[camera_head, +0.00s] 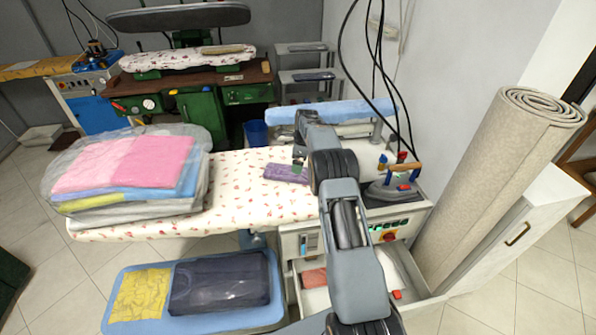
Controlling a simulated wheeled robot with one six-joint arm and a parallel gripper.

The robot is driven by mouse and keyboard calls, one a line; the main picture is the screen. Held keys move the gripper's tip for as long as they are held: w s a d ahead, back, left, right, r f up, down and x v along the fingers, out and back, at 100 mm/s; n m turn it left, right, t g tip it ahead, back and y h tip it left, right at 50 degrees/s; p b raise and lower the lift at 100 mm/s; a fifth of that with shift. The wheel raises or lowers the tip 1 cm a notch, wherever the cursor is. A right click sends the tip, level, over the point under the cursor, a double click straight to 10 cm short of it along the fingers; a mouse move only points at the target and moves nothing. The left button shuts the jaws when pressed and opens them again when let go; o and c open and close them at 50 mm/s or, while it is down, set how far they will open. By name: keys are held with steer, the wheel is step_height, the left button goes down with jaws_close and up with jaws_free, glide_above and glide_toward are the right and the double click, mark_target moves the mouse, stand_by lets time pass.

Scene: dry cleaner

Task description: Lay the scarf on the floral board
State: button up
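The floral board (245,200) is a long padded ironing board with a white cover and small red flowers, in the middle of the view. A small folded purple cloth (283,173), which looks like the scarf, lies flat on its right part. My gripper (298,169) is at the right end of this cloth, in front of part of it. The fingers are small and partly hidden by my wrist, so I cannot tell whether they are open or touch the cloth.
A stack of folded cloths (130,165) fills the board's left end. An iron (394,188) stands right of my arm. A blue tray (190,321) with yellow and dark cloths is below the board. A rolled carpet (500,180) leans at right. The board's middle is bare.

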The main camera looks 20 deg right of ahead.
steer(key=s+a+r+n, duration=0.2)
steer(key=s+r+n, duration=0.1)
steer(key=r, duration=0.5)
steer(key=s+a+r+n, duration=0.2)
steer(key=s+r+n, duration=0.1)
steer(key=r, duration=0.5)
steer(key=s+a+r+n+t+h, duration=0.1)
steer(key=s+a+r+n, duration=0.25)
steer(key=s, duration=0.25)
steer(key=s+a+r+n+t, duration=0.1)
steer(key=s+a+r+n, duration=0.1)
steer(key=s+r+n, duration=0.3)
steer(key=s+a+f+n+t, duration=0.1)
steer(key=s+n, duration=0.4)
steer(key=s, duration=0.5)
steer(key=s+a+f+n, duration=0.3)
steer(key=s+f+n, duration=0.2)
steer(key=s, duration=0.5)
steer(key=shift+s+a+f+t, duration=0.2)
steer(key=shift+f+t, duration=0.2)
steer(key=shift+f, duration=0.25)
steer(key=shift+c, duration=0.5)
